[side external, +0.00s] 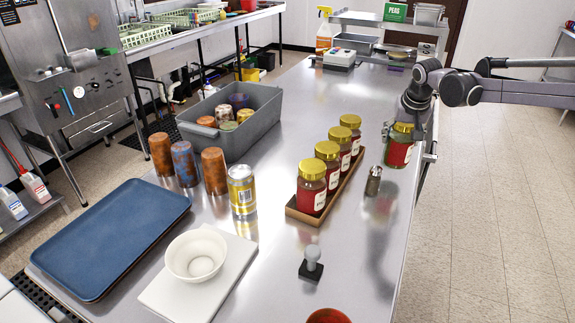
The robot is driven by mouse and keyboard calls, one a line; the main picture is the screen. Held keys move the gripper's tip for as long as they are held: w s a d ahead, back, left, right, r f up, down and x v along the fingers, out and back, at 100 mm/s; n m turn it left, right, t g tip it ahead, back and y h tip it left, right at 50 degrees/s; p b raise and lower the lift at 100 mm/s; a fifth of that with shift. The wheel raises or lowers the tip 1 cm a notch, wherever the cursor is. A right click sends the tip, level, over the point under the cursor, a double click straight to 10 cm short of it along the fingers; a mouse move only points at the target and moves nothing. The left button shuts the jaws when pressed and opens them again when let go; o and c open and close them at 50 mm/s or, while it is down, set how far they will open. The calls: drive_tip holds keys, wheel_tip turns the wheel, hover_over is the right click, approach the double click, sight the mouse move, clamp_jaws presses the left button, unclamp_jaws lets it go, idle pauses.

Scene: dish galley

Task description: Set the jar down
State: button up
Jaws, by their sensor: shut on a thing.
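A glass jar (398,152) with a gold lid and a red label hangs upright in my gripper (404,132), near the right edge of the steel table. My gripper is shut on it around the lid area; the far finger is partly hidden. A dark shadow lies on the steel below and left of the jar, and the jar looks raised above the table, though the exact gap is hard to tell. A brown wooden tray (302,215) left of it holds a row of several similar jars with gold lids.
A small metal shaker (373,181) stands between the tray and the held jar. A grey tub (266,122) with cans, tumblers (214,172), a gold can (242,190), a white bowl (196,254) and a blue tray (112,237) stand left. Bare steel lies behind the jars and at front right.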

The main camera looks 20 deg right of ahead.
sight(398, 149)
drive_tip(key=shift+f, duration=2)
drive_tip(key=shift+f, duration=0.1)
drive_tip(key=o, duration=1.6)
drive_tip(key=shift+o, duration=0.2)
